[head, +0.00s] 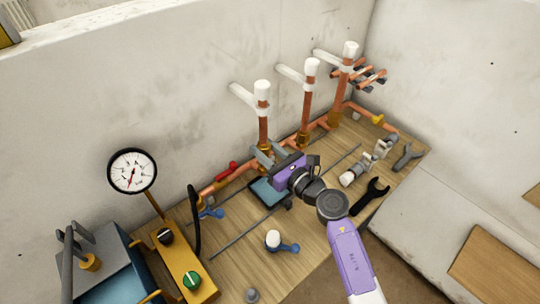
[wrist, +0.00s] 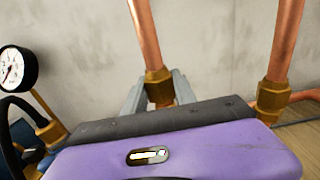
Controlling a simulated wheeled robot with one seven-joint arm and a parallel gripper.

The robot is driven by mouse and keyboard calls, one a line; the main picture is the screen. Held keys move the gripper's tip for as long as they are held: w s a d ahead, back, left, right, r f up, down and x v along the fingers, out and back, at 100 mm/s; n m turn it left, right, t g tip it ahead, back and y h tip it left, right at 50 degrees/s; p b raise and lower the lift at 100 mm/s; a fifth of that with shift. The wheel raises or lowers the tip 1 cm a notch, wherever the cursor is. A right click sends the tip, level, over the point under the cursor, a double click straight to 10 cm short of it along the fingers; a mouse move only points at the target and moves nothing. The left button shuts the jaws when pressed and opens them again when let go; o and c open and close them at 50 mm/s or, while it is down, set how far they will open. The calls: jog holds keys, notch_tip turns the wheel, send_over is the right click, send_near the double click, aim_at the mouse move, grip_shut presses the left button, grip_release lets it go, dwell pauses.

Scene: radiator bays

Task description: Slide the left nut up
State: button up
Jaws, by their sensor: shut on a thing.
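The left nut (wrist: 158,78) is a brass nut around the lower part of the left copper pipe (wrist: 146,35), low down near the horizontal pipe run. My gripper (wrist: 159,92) reaches in from the front, with one grey finger on each side of the nut, shut on it. In the head view my gripper (head: 263,156) is at the foot of the left pipe (head: 263,128), and its fingers and purple body hide much of the nut.
The middle pipe's nut (wrist: 272,98) stands to the right. A pressure gauge (head: 132,171) and a yellow valve block (head: 180,270) stand at the left.

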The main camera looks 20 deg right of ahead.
aim_at(266, 142)
jog(key=shift+r+p, duration=1.25)
jog(key=shift+r, duration=0.35)
jog(key=o, duration=1.2)
jog(key=shift+f, duration=0.15)
jog(key=shift+s, duration=0.1)
jog(key=v, duration=0.7)
jog(key=shift+p, duration=0.3)
